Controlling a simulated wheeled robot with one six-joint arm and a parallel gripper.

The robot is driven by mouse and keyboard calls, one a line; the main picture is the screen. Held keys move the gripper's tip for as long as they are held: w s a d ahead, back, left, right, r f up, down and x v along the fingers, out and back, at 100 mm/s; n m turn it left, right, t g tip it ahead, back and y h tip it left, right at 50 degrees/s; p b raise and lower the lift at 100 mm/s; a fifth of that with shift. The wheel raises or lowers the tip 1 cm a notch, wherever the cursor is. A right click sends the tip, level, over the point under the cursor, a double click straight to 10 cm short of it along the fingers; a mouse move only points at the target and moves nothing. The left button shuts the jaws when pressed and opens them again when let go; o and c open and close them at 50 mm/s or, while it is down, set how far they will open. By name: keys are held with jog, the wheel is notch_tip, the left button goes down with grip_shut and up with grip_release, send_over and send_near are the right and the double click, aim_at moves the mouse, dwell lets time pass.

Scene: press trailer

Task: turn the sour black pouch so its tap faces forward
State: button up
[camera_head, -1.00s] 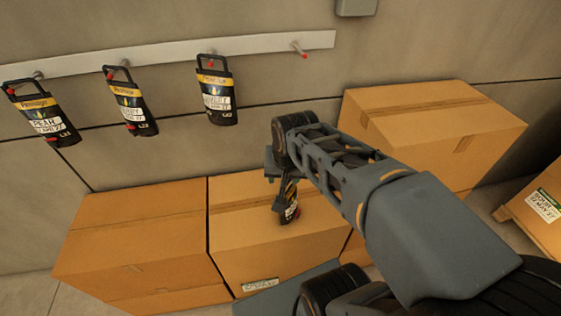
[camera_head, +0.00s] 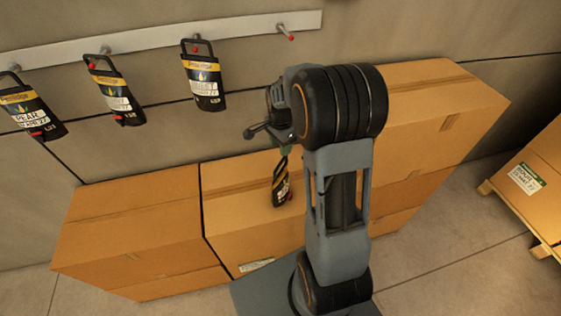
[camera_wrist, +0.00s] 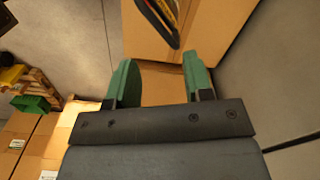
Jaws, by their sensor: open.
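In the wrist view part of this pouch (camera_wrist: 160,18) shows at the top edge, beyond the fingertips. My gripper (camera_wrist: 159,60) is open, with its green fingers apart and nothing between them. In the head view my gripper (camera_head: 284,148) is just above the pouch, partly hidden by my wrist. I cannot tell whether they touch.
Three black pouches, at left (camera_head: 28,112), middle (camera_head: 115,92) and right (camera_head: 203,80), hang from the wall rail (camera_head: 150,38). A bare peg (camera_head: 285,31) is at its right end. Cartons (camera_head: 130,225) line the wall. A labelled carton (camera_head: 540,190) stands at right.

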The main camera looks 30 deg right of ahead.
aim_at(280, 163)
jog(key=n, duration=0.5)
notch_tip(280, 163, down, 10)
jog(key=b, duration=0.7)
jog(key=shift+c, duration=0.4)
grip_shut()
jog(key=shift+r, duration=0.2)
